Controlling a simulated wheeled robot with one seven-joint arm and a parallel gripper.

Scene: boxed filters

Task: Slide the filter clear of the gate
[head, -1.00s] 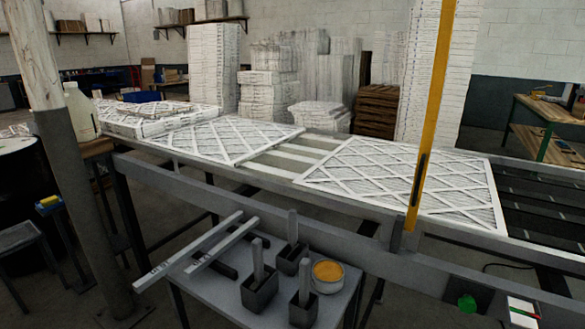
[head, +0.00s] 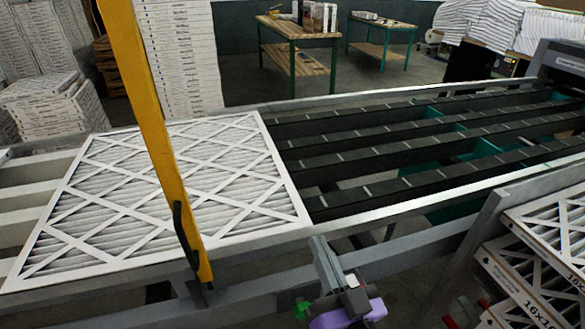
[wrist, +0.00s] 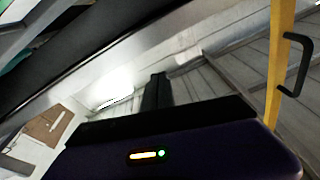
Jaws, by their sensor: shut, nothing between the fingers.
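The filter (head: 245,165), a flat pleated panel with a white lattice and frame, lies on the conveyor in the head view. The yellow gate (head: 150,110) is a tall bar rising from the near rail. It crosses in front of the filter, with parts of the filter visible on both sides. The gate and its black handle also show at the right of the wrist view (wrist: 279,70). My gripper (wrist: 157,80) is shut and empty in the wrist view, its dark fingers above the purple body. The purple body (head: 348,314) shows at the head view's bottom, apart from the filter.
Dark slatted conveyor (head: 400,155) right of the filter is clear. The near rail (head: 420,208) runs along its front. Stacked boxed filters (head: 545,265) stand at the lower right. Tall stacks (head: 182,60) and work tables (head: 297,45) stand behind.

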